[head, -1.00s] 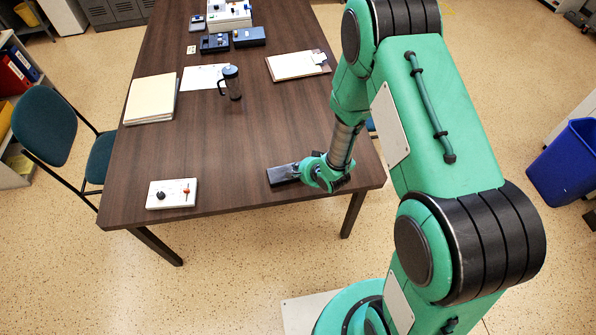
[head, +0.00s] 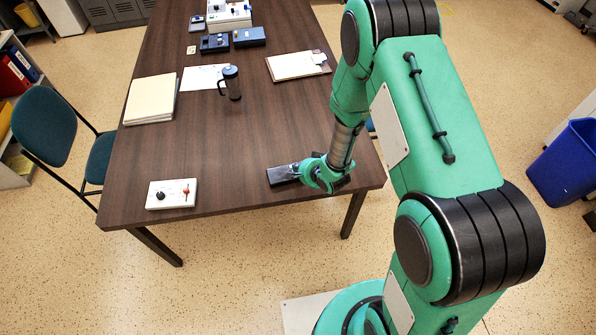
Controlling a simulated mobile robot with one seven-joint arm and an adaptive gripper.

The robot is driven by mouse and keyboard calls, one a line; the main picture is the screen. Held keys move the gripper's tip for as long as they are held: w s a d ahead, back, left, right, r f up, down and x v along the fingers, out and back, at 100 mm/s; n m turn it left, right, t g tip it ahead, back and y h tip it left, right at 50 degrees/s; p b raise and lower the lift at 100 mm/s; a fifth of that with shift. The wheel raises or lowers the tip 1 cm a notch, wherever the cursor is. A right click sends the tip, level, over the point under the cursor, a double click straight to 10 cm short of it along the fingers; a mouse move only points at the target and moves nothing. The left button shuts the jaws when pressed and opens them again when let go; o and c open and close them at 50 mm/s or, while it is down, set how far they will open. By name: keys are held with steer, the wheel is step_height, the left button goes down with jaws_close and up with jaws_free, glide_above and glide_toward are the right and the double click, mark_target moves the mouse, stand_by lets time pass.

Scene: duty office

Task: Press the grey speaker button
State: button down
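A dark, flat, box-like device (head: 283,175) lies near the front right edge of the brown table. My gripper (head: 324,181) is low over the table at the right end of this device, close to it or touching it; I cannot tell which. The wrist and green hand cover the device's right part. The fingertips are hidden or too small to make out, so I cannot see if they are open or shut. No grey speaker button can be made out; the dark device's top is too small to read.
A dark mug (head: 231,83), folders (head: 151,98), a clipboard (head: 298,66) and blue devices (head: 249,37) lie farther back. The table's middle is clear.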

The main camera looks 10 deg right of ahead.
steer(key=shift+r+p, duration=0.55)
steer(key=shift+r, duration=0.15)
steer(key=shift+r+p, duration=2.2)
steer(key=shift+r, duration=0.8)
steer(key=shift+r, duration=0.1)
